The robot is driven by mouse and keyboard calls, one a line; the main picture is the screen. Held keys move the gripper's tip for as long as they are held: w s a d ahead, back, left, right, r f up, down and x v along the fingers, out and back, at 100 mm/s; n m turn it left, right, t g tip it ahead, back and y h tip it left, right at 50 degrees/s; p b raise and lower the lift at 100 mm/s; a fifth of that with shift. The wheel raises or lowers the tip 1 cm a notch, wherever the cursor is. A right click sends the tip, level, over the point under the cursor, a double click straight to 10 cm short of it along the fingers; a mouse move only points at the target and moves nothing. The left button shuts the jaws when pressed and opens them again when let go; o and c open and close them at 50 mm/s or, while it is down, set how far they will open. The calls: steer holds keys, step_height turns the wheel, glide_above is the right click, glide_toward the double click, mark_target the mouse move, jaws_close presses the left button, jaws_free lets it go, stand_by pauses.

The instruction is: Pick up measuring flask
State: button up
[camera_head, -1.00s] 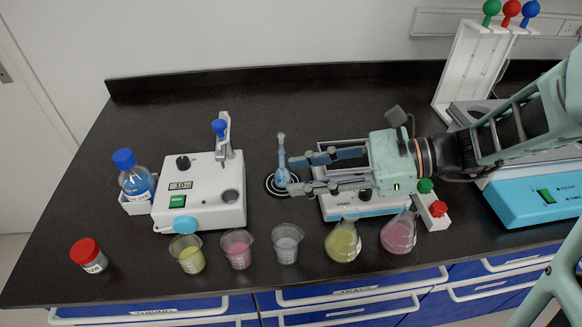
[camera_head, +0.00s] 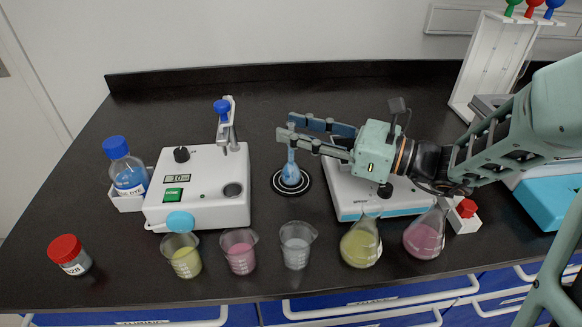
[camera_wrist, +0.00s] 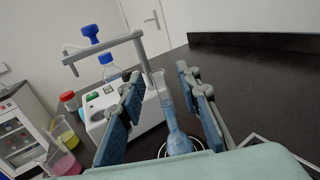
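The measuring flask (camera_head: 291,172), with blue liquid and a narrow neck, stands upright on a black pad with white rings (camera_head: 277,184). My gripper (camera_head: 287,126) is at the height of the flask's upper neck, its fingers reaching in from the right. In the wrist view my gripper (camera_wrist: 160,76) has its two blue-padded fingers apart, and the flask (camera_wrist: 174,130) shows between them, closer to the right finger. A gap shows on the left side; whether the right finger touches the neck I cannot tell. The neck's top is partly hidden by the fingers in the head view.
A white device (camera_head: 197,185) with a blue-knobbed arm stands left of the flask. A flat white device (camera_head: 345,195) is close on the right, under my gripper. Beakers (camera_head: 295,245) and conical flasks (camera_head: 361,244) line the front. The counter behind is clear.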

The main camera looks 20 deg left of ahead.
steer(key=shift+a, duration=0.7)
jaws_close()
